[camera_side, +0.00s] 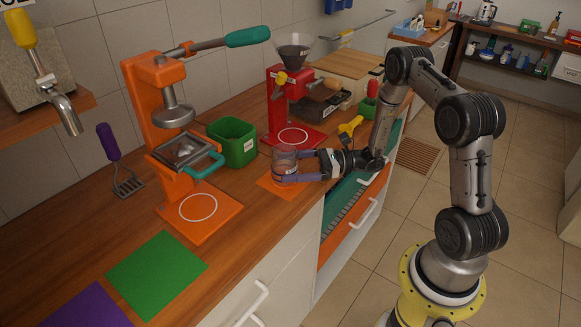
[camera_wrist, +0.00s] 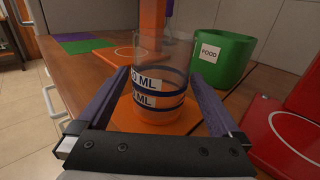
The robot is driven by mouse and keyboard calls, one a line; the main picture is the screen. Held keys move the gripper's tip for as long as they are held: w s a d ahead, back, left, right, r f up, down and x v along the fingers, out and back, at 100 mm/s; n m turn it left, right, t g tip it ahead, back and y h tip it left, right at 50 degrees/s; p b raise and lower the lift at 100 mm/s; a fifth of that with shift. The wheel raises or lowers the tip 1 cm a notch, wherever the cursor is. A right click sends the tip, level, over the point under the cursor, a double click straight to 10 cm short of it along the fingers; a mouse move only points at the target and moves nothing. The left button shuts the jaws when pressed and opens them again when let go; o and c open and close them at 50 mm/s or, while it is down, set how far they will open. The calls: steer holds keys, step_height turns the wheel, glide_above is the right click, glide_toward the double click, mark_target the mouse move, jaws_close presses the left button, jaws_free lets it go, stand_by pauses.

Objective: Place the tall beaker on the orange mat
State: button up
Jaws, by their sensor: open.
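The tall beaker (camera_side: 285,160) is clear glass and stands upright. It also shows in the wrist view (camera_wrist: 158,92), with blue bands and white "ML" labels. It appears to stand on the small orange mat (camera_side: 269,184), whose orange surface shows around and through its base in the wrist view (camera_wrist: 198,128). My gripper (camera_side: 277,166) reaches in level from the right in the side view. Its purple fingers are open, one on each side of the beaker. In the wrist view, narrow gaps seem to show between the fingers and the glass.
A green "FOOD" bin (camera_side: 233,142) stands behind and left of the beaker. An orange press (camera_side: 165,120) is farther left, and a red coffee stand (camera_side: 277,115) is close behind. Green (camera_side: 157,274) and purple (camera_side: 88,308) mats lie clear at front left. The counter edge is near the beaker.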

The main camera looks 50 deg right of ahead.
steer(key=v, duration=1.1)
steer(key=shift+s+d, duration=0.2)
steer(key=shift+d, duration=0.1)
steer(key=s+a+r+n+g+h, duration=0.1)
steer(key=s+a+r+n+g, duration=0.2)
steer(key=a+r+n+g, duration=0.3)
steer(key=s+a+r+n+g+h, duration=0.1)
steer(key=s+a+r+n+g, duration=0.3)
steer(key=a+n+g, duration=0.3)
steer(key=s+r+n+t+h, duration=0.5)
steer(key=s+r+n+h, duration=0.3)
steer(key=n, duration=0.6)
steer(key=shift+s+a+r+t+h, duration=0.2)
steer(key=shift+s+a+t+h, duration=0.25)
steer(key=shift+s+h, duration=0.95)
